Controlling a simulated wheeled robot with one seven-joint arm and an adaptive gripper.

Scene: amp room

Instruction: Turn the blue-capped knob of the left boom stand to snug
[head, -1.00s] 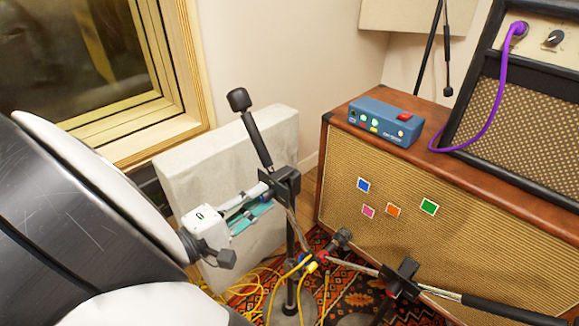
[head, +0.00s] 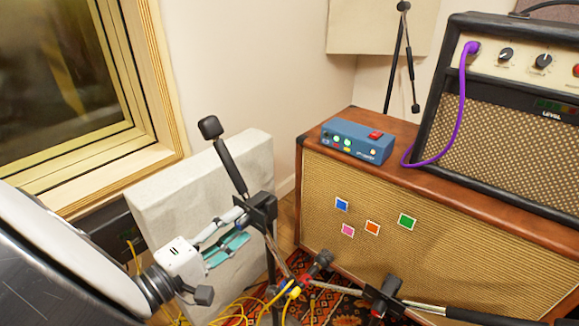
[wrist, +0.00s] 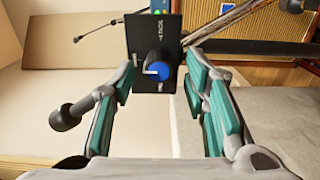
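The left boom stand has a black clutch block (head: 262,212) and a boom with a black counterweight (head: 210,127) at its upper end. In the wrist view, the blue-capped knob (wrist: 157,72) faces me on the black clutch plate (wrist: 155,40), with a white pointer mark aimed left. My gripper (wrist: 160,78) is open, its teal-padded fingers on either side of the knob with gaps visible. Whether the fingertips reach past the cap is unclear. In the head view, my gripper (head: 238,222) is beside the clutch, and the knob cannot be made out.
A second boom stand with a black clutch (head: 385,297) stands to the right. The brown speaker cabinet (head: 440,240) carries a blue pedal box (head: 357,142) and an amp (head: 500,110). A pale panel (head: 150,205) is behind my gripper. Yellow cables (head: 235,312) lie below.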

